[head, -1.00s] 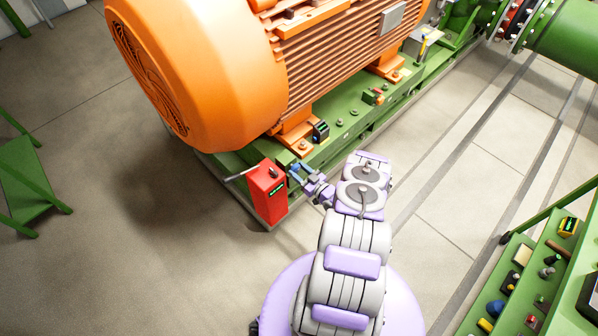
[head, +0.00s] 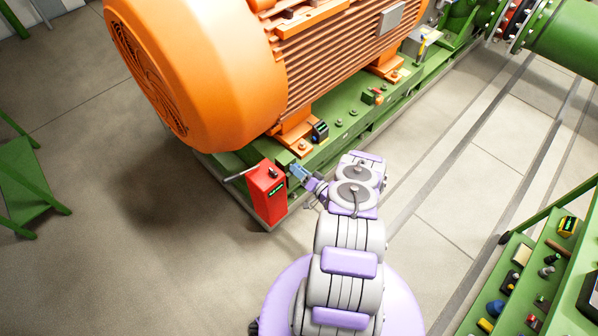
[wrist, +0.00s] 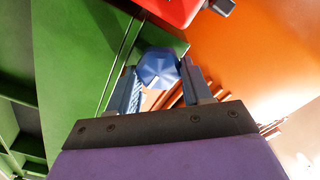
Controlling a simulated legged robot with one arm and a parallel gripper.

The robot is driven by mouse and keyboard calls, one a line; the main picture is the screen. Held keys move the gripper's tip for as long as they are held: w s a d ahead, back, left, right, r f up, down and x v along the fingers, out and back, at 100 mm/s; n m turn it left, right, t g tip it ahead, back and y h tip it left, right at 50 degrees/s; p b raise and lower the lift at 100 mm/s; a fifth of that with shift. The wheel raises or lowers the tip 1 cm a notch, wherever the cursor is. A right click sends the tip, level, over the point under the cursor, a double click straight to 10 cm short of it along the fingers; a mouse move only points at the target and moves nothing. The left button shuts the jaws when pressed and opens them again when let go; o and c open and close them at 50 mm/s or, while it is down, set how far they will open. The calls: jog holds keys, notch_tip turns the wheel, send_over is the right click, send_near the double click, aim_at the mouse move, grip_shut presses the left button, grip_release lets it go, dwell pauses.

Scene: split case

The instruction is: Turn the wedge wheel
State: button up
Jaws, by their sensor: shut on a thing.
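The wedge wheel (wrist: 158,70) is a blue faceted knob in the wrist view, between the two fingertips of my gripper (wrist: 160,84). The fingers sit on either side of it and are shut on it. In the head view my gripper (head: 299,173) is at the edge of the green base frame (head: 338,148), just right of the red box.
The red box (head: 267,193) with a lever stands close to my gripper's left. The big orange motor (head: 200,70) rises behind it. A green tool cart (head: 508,290) is at the lower right. Open floor (head: 110,240) lies to the left.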

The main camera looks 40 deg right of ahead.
jog(key=shift+s+d+f+m, duration=0.1)
jog(key=shift+d+f+m, duration=0.1)
jog(key=shift+m, duration=0.7)
jog(key=o, duration=0.8)
jog(key=shift+c, duration=0.2)
jog(key=s+d, duration=0.1)
jog(key=s, duration=1.6)
jog(key=shift+d+r, duration=0.1)
